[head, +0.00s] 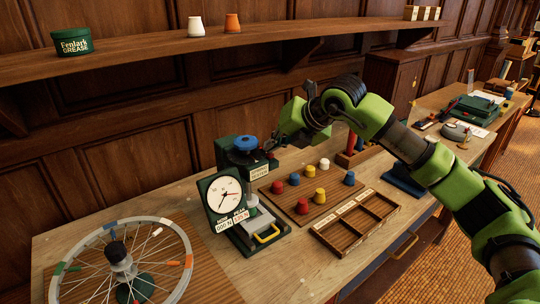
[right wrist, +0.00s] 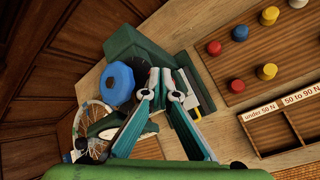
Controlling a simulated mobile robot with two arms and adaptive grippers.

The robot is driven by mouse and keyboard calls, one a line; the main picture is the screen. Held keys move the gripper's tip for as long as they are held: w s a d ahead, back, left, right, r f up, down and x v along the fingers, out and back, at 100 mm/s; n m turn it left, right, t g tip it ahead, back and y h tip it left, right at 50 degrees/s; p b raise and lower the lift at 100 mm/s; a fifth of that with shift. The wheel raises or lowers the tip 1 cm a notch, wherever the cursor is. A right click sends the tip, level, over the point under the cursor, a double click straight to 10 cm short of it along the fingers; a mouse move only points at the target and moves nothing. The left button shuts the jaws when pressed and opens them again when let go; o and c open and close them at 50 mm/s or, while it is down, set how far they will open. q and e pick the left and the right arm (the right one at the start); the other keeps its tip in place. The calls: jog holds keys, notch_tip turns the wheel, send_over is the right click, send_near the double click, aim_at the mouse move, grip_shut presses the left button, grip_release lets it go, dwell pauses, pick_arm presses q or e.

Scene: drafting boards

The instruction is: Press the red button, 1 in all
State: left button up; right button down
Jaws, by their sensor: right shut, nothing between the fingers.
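Two red buttons stand on a brown board (head: 328,183) among blue, yellow and white ones: one red button (head: 278,187) near its left edge and another red button (head: 302,206) near its front. Both red buttons also show in the right wrist view, one higher (right wrist: 214,47) and one lower (right wrist: 236,86). My right gripper (head: 270,145) is shut and empty. It is at the upper part of a green press with a blue knob (head: 245,143), apart from the red buttons. In the right wrist view its fingertips (right wrist: 160,76) meet beside the blue knob (right wrist: 118,84). My left gripper is not in view.
The press has a round dial (head: 225,195) with small readouts below and a yellow handle (head: 267,235). A compartment tray (head: 355,222) lies in front of the board. A spoked wheel (head: 120,262) is at left. A shelf (head: 150,55) runs above the bench.

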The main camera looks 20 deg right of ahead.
aim_at(272, 155)
jog(key=shift+s+a+f+b, duration=0.15)
jog(key=shift+f+b, duration=0.1)
jog(key=shift+f, duration=0.2)
jog(key=shift+s+d+f+b, duration=0.1)
jog(key=shift+f+b, duration=0.1)
jog(key=shift+f, duration=0.25)
jog(key=shift+a+r, duration=0.1)
jog(key=shift+r, duration=0.05)
dwell(0.4)
jog(key=shift+w+r, duration=0.1)
jog(key=shift+r, duration=0.25)
jog(key=shift+w+r+p, duration=0.1)
jog(key=shift+r+p, duration=0.4)
jog(key=shift+r, duration=0.05)
jog(key=shift+r+p, duration=1.15)
jog(key=shift+r, duration=1.15)
jog(key=shift+w, duration=0.1)
